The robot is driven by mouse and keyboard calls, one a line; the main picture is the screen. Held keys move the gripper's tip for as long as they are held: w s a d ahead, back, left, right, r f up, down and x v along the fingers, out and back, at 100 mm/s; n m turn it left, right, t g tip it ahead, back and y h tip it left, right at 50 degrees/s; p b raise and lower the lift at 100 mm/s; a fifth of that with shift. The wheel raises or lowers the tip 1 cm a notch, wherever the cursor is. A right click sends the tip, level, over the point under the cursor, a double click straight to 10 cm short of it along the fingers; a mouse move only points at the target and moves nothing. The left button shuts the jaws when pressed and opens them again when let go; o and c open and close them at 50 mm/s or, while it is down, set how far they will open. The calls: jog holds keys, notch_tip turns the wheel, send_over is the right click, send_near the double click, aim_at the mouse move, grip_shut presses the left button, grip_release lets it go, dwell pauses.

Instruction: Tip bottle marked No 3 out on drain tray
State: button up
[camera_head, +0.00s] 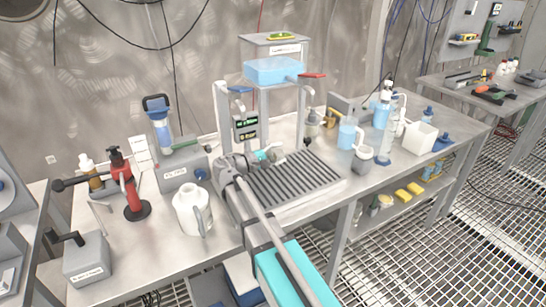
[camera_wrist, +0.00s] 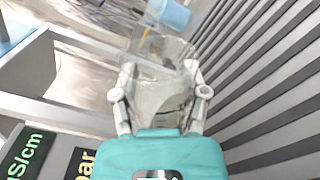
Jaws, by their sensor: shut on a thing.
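A clear, see-through bottle (camera_wrist: 160,98) sits between the two fingers of my gripper (camera_wrist: 161,90) in the wrist view. My gripper is shut on it. No number can be read on the bottle, and its tilt and contents are unclear. In the head view my gripper (camera_head: 274,153) is over the back left part of the drain tray (camera_head: 295,182), a dark slatted grate on the steel bench. The slats (camera_wrist: 270,85) also show to the right of the bottle in the wrist view.
A stand with a blue water tank (camera_head: 273,71) rises behind the tray. A white jug (camera_head: 192,210) stands left of my arm. Clear jugs and bottles (camera_head: 381,130) stand to the right. A display box (camera_head: 245,128) hangs on the stand's left post.

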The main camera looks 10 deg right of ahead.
dwell(0.4)
jog(key=shift+s+f+m+b, duration=0.1)
jog(key=shift+f+m+b, duration=0.45)
jog(key=shift+m, duration=0.75)
jog(key=shift+s+f+m+b, duration=0.2)
jog(key=shift+f+m+b, duration=0.4)
jog(key=shift+m, duration=0.5)
jog(key=shift+d, duration=0.1)
jog(key=shift+s+m, duration=0.3)
jog(key=shift+m, duration=1)
jog(key=shift+d+m, duration=0.1)
jog(key=shift+m, duration=0.2)
